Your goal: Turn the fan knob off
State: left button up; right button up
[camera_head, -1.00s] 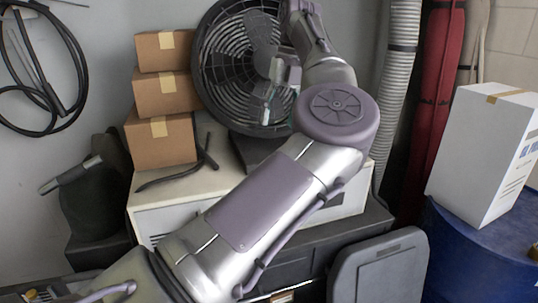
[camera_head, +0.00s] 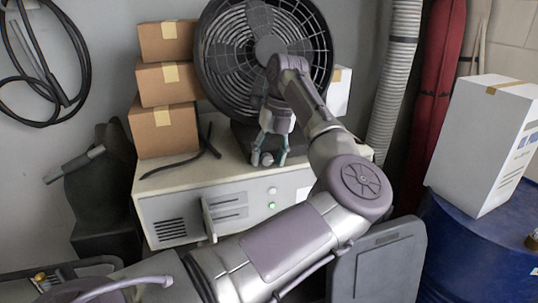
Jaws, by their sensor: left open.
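The black round fan (camera_head: 222,62) stands on the pale cabinet (camera_head: 165,187), its dark base (camera_head: 243,137) low behind my gripper. My left gripper (camera_head: 268,160) points down in front of the fan base, its two teal fingers open and apart. A small grey rounded piece (camera_head: 267,158) shows between the fingertips; it looks like the fan knob, but I cannot tell whether the fingers touch it. My left arm covers part of the fan's right side and the cabinet's right end. My right gripper is out of view.
Stacked cardboard boxes (camera_head: 163,127) stand left of the fan, with a black cable (camera_head: 180,165) before them. The cabinet front has a small button and a lit green light (camera_head: 271,205). A white box (camera_head: 484,145) sits on a blue drum (camera_head: 470,250) at right.

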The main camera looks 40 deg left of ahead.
aim_at(265, 157)
pick_arm(q)
jog(key=shift+w+a+f, duration=0.1)
jog(key=shift+c, duration=0.2)
grip_shut()
jog(key=t+b, duration=0.1)
jog(key=b, duration=0.2)
jog(key=shift+s+f+t+h, duration=0.2)
jog(key=shift+t+h, duration=0.1)
jog(key=shift+t, duration=0.1)
jog(key=shift+r+t+h+b, duration=0.2)
jog(key=shift+t+h+b, duration=0.15)
jog(key=shift+b, duration=0.3)
jog(key=shift+r, duration=0.1)
jog(key=shift+o, duration=0.2)
grip_release()
jog(key=shift+a, duration=0.1)
notch_tip(265, 157, up, 12)
jog(key=shift+s, duration=0.3)
